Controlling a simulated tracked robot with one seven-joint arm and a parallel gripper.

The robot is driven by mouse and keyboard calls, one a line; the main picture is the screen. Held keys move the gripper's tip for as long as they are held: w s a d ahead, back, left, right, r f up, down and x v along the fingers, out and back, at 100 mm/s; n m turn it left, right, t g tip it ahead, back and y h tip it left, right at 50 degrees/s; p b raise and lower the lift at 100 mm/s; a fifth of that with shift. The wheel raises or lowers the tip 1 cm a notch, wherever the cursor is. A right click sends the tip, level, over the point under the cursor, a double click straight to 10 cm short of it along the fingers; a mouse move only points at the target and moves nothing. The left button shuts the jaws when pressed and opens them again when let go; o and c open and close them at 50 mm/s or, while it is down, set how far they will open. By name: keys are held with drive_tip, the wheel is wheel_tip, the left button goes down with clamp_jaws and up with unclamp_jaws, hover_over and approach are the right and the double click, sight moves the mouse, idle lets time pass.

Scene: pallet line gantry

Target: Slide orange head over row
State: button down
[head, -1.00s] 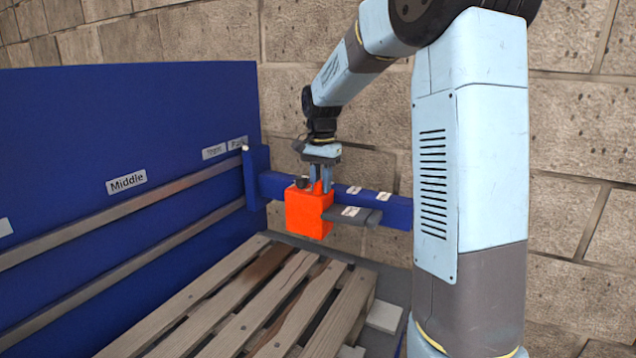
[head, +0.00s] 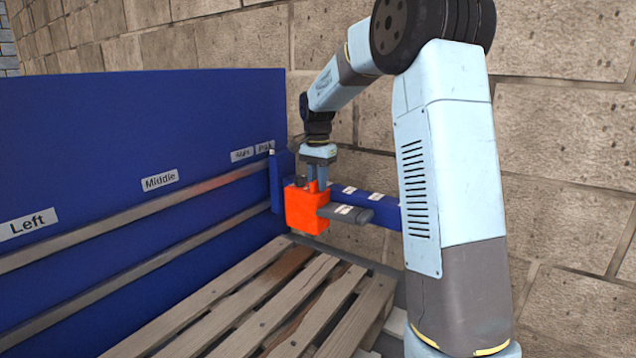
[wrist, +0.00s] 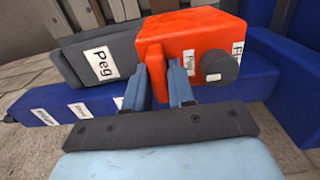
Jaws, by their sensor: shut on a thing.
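The orange head (head: 305,210) is a box on the blue beam (head: 383,205), close to the beam's left end at the blue panel. A grey peg (head: 345,213) sticks out from its right side. In the wrist view the head (wrist: 195,38) has a dark round knob (wrist: 220,66) on its face, and the grey part (wrist: 95,58) carries a "Peg" label. My gripper (head: 317,184) is above the head, pointing down. In the wrist view its fingers (wrist: 160,85) are shut on the head's upright orange fin (wrist: 152,68).
The blue panel (head: 120,120) has two grey rails and labels reading "Left", "Middle" and "Right", plus a last one partly hidden. A wooden slatted pallet (head: 260,300) lies below the head. A stone wall stands behind. There is free air above the pallet.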

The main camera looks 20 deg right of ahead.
drive_tip(key=c, duration=1.2)
unclamp_jaws()
drive_tip(key=shift+w+a, duration=0.2)
drive_tip(key=shift+a, duration=0.05)
drive_tip(key=shift+c, duration=0.2)
drive_tip(key=shift+o, duration=1)
wheel_tip(320, 180, up, 14)
drive_tip(key=shift+f, duration=0.15)
drive_tip(key=shift+s, duration=0.1)
